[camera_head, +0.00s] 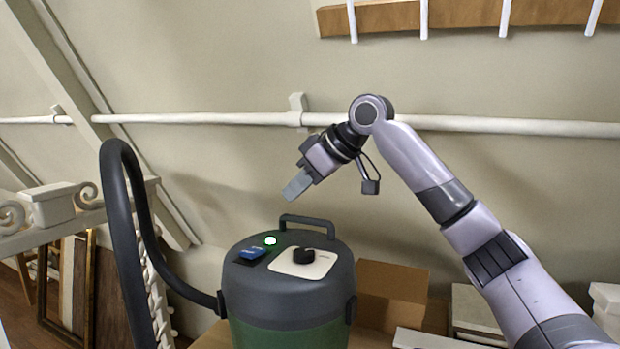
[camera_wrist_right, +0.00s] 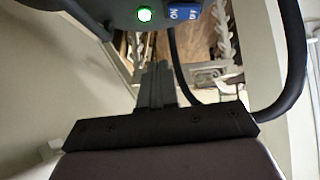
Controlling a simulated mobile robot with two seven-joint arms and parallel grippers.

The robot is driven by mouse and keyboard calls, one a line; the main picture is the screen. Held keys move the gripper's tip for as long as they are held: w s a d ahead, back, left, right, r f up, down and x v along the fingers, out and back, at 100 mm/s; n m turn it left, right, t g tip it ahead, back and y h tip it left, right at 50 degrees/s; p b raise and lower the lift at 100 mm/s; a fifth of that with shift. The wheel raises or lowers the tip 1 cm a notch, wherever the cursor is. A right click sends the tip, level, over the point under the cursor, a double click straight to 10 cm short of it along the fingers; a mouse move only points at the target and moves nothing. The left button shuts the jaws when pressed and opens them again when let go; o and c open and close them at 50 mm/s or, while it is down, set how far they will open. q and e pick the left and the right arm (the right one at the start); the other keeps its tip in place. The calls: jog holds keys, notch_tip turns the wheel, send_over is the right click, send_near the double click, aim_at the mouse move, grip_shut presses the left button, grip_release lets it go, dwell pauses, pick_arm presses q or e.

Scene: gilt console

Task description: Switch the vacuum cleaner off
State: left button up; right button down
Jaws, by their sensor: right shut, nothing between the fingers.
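The vacuum cleaner (camera_head: 290,305) stands in the lower middle of the head view, with a green lower body, a dark grey top and a carrying handle (camera_head: 307,222). A green light (camera_head: 270,240) glows on its top. Beside the light is a blue rocker switch (camera_head: 252,250), and a black knob (camera_head: 303,256) sits on a pale plate. In the right wrist view the lit green light (camera_wrist_right: 144,14) and the blue switch (camera_wrist_right: 184,11) with lettering show at the top edge. My right gripper (camera_head: 292,190) is shut and empty, above the vacuum and apart from it. My left gripper is not in view.
A black hose (camera_head: 118,215) arches up on the vacuum's left. A white pipe (camera_head: 220,119) runs along the wall behind. Cardboard boxes (camera_head: 395,285) stand at the right, and picture frames (camera_head: 85,290) lean at the left. The air between gripper and vacuum is clear.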

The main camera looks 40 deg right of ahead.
jog(key=shift+d+v, duration=0.15)
jog(key=shift+v, duration=0.75)
jog(key=shift+d+v, duration=0.2)
jog(key=shift+v, duration=0.7)
jog(key=shift+w, duration=0.1)
jog(key=shift+f, duration=0.1)
